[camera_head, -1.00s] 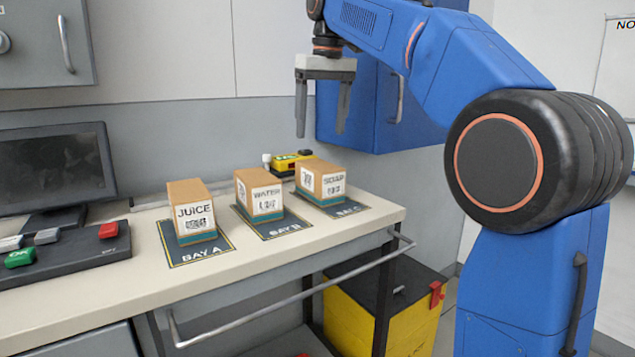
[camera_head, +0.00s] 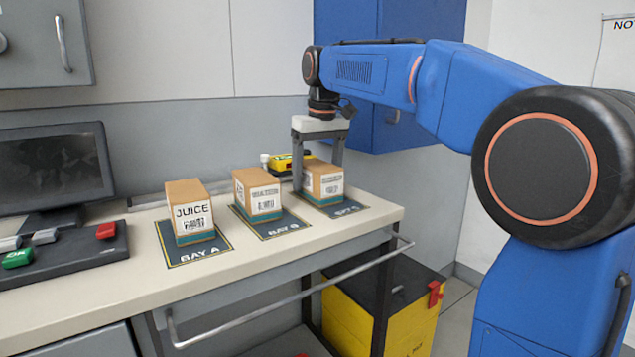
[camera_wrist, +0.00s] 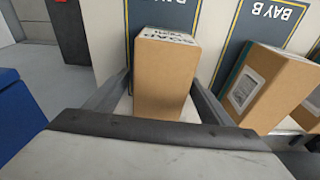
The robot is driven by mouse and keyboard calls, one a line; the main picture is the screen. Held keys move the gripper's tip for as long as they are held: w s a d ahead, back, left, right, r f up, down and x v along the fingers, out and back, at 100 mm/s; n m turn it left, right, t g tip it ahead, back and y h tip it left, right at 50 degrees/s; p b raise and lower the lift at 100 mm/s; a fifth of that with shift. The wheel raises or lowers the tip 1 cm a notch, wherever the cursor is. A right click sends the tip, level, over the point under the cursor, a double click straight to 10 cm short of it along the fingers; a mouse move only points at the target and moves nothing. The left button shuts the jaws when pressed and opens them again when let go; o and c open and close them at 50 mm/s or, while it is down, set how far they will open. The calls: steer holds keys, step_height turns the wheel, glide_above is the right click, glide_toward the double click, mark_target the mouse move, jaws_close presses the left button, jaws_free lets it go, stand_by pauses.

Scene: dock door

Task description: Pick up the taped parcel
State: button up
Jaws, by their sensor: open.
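Three brown cardboard boxes with white labels and teal bands stand in a row on the bench. The right-hand box (camera_head: 325,186), read as SOAP in the earlier view, is on the Bay C mat (camera_head: 345,210). My gripper (camera_head: 318,176) is open and lowered over this box, one finger on each side. The wrist view shows the same box (camera_wrist: 163,85) between the fingers; contact is unclear. The middle box (camera_head: 258,195) is on Bay B and the JUICE box (camera_head: 188,212) on Bay A. I cannot tell which is the taped parcel.
The middle box (camera_wrist: 258,88) stands close to one finger in the wrist view. A yellow device (camera_head: 283,162) sits behind the boxes. A monitor (camera_head: 55,165) and button console (camera_head: 70,250) are at left. A blue cabinet (camera_head: 400,135) hangs behind my arm.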

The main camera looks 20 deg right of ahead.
steer(key=shift+w+f, duration=0.15)
steer(key=shift+f, duration=0.65)
steer(key=c, duration=1.4)
steer(key=shift+r, duration=0.1)
